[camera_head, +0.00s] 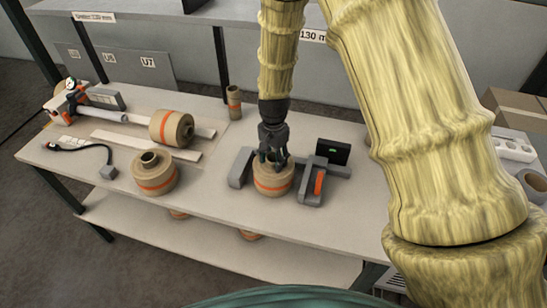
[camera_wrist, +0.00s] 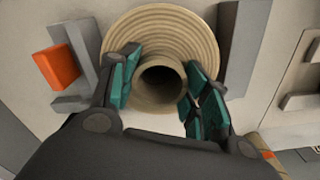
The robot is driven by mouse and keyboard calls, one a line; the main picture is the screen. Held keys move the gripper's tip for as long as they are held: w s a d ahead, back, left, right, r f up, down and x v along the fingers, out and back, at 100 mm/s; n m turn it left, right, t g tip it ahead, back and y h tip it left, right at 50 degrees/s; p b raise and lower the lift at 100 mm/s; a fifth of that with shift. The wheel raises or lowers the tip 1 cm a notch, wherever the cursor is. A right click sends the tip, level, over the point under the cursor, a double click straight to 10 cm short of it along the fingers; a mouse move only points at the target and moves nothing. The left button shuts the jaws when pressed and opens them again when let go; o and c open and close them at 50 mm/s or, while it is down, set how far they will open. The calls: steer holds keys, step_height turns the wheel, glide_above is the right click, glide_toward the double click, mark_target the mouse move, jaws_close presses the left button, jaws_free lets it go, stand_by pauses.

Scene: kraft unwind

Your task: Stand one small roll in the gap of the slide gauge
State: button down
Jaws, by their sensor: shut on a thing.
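A small kraft roll (camera_head: 272,184) with an orange band stands upright, its core end up, between the jaws of the grey slide gauge (camera_head: 311,186). My gripper (camera_head: 273,157) points down over it and is shut on its raised core. In the wrist view, the fingers (camera_wrist: 160,85) lie on both sides of the core of the roll (camera_wrist: 150,22). The gauge's orange slider (camera_wrist: 56,66) shows on the left there. I cannot tell whether the roll's bottom touches the table. Two other banded rolls, one upright (camera_head: 153,179) and one on its side (camera_head: 170,130), are to the left.
A small display (camera_head: 333,151) stands behind the gauge. A narrow tube (camera_head: 234,103) stands at the table's back edge. A black cable tool (camera_head: 85,149) and an orange-handled device (camera_head: 78,97) lie at the far left.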

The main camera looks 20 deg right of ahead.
steer(key=c, duration=0.7)
jaws_free()
steer(key=shift+f, duration=0.1)
steer(key=shift+r, duration=0.2)
steer(key=shift+r+b, duration=2.25)
steer(key=shift+r, duration=3.75)
